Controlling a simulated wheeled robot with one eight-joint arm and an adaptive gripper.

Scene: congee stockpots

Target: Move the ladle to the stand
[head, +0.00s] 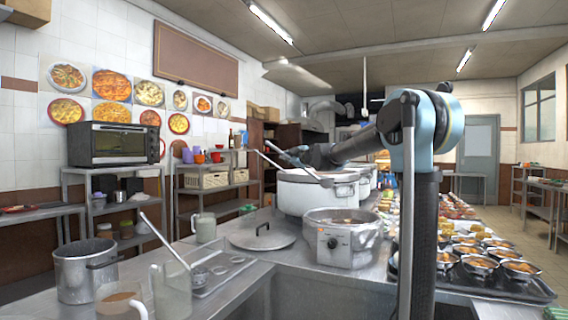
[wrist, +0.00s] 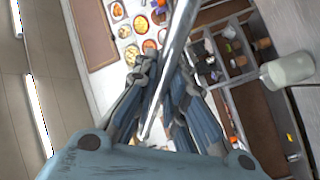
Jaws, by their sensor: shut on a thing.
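My gripper (head: 296,156) is above the large white stockpot (head: 316,194) in the head view. In the wrist view its fingers (wrist: 164,78) are closed around a shiny metal rod, the handle of the ladle (wrist: 178,45). In the head view the thin ladle handle (head: 279,163) slants across the front of the gripper; the bowl is hard to make out. The stand cannot be singled out for sure.
A steel pot (head: 87,272) stands at the left, and a pale mug (head: 205,228) behind the tray. A lid (head: 263,237) lies on the counter. A smaller cooker (head: 341,240) stands before the stockpot. Filled bowls (head: 478,265) crowd the right side.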

